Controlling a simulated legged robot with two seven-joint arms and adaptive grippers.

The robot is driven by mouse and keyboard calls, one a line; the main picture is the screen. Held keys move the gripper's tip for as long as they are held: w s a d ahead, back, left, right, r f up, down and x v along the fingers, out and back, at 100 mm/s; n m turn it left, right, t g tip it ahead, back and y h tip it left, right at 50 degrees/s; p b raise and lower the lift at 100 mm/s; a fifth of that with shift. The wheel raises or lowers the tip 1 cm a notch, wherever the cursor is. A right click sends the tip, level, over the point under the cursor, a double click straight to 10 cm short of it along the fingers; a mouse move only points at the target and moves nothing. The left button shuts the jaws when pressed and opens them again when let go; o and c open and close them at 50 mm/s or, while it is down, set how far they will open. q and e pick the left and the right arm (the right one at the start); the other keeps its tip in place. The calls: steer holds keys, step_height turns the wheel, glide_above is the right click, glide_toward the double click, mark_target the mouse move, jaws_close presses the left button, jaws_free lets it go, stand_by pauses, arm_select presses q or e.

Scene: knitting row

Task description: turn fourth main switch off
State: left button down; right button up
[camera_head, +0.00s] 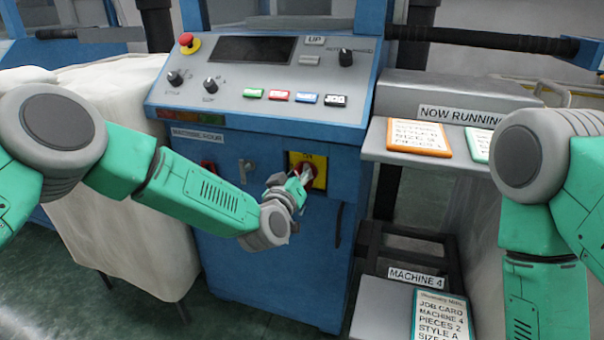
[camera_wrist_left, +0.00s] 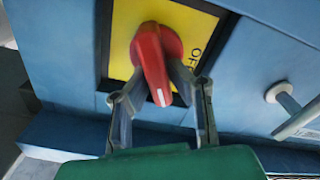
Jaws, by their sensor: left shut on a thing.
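The main switch is a red rotary handle (camera_wrist_left: 153,58) on a yellow plate (camera_wrist_left: 198,28), set in the front of the blue machine cabinet (camera_head: 262,240). In the head view the yellow plate (camera_head: 318,163) shows behind my left gripper (camera_head: 300,183), which covers part of the red handle. In the left wrist view my left gripper (camera_wrist_left: 170,92) has its two fingers on either side of the handle and is shut on it. The word OFF is readable on the plate beside the handle. My right arm shows at the right, but its gripper is out of view.
The control panel (camera_head: 230,102) above has buttons, knobs and a red emergency stop (camera_head: 186,42). At right, a shelf (camera_head: 378,140) holds cards, with a job card (camera_head: 440,318) lower down. A white fabric bin (camera_head: 135,200) stands left.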

arm_select(q)
steer(key=n, duration=0.3)
steer(key=shift+a+f+n+b, duration=0.25)
steer(key=shift+f+n+b, duration=0.1)
steer(key=shift+n, duration=0.05)
steer(key=n, duration=0.2)
steer(key=shift+a+f+n+b, duration=0.1)
steer(key=shift+f+n+b, duration=0.05)
steer(key=shift+n+b, duration=0.25)
steer(key=n+b, duration=0.1)
steer(key=n, duration=0.2)
steer(key=f+n+b, duration=0.1)
steer(key=n, duration=0.1)
steer(key=shift+a+n, duration=0.1)
steer(key=shift+n, duration=0.3)
steer(key=c, duration=1.5)
jaws_free()
steer(key=shift+w, duration=0.1)
steer(key=shift+r, duration=0.2)
steer(key=v, duration=1.2)
steer(key=shift+f, duration=0.1)
